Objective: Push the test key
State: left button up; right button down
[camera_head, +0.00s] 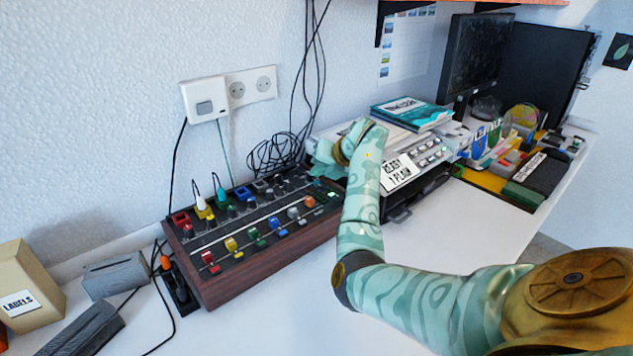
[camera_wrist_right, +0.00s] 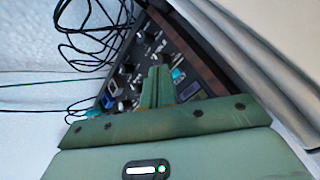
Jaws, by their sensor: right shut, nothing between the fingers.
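A wood-sided control panel (camera_head: 265,275) with a black top stands on the desk against the wall. Its top carries coloured knobs, sliders and switches, with a small green-lit part (camera_head: 331,195) near its right end. I cannot read which part is the test key. My right gripper (camera_head: 322,168) is above the panel's far right end, and my forearm hides part of what lies behind. In the right wrist view the shut, empty fingers (camera_wrist_right: 158,86) point at the panel top (camera_wrist_right: 188,57), near a teal part (camera_wrist_right: 178,73). I cannot tell whether they touch. My left gripper is out of view.
Black cables (camera_head: 275,152) hang down the wall behind the panel. A grey printer-like device (camera_head: 425,165) with books (camera_head: 412,114) on top stands right of the panel. A cardboard box (camera_head: 25,285) is at far left. The white desk front (camera_head: 290,315) is clear.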

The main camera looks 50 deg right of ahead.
aim_at(320, 186)
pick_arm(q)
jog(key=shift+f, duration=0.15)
pick_arm(e)
jog(key=shift+f, duration=0.45)
pick_arm(q)
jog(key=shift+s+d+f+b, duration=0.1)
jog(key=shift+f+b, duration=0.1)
jog(key=shift+b, duration=0.15)
pick_arm(e)
jog(key=shift+f, duration=0.35)
jog(key=shift+r, duration=0.1)
jog(key=shift+r+p, duration=0.5)
jog(key=shift+r, duration=0.3)
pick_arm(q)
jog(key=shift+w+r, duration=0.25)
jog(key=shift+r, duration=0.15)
pick_arm(e)
jog(key=shift+s+d, duration=0.1)
jog(key=shift+f, duration=0.1)
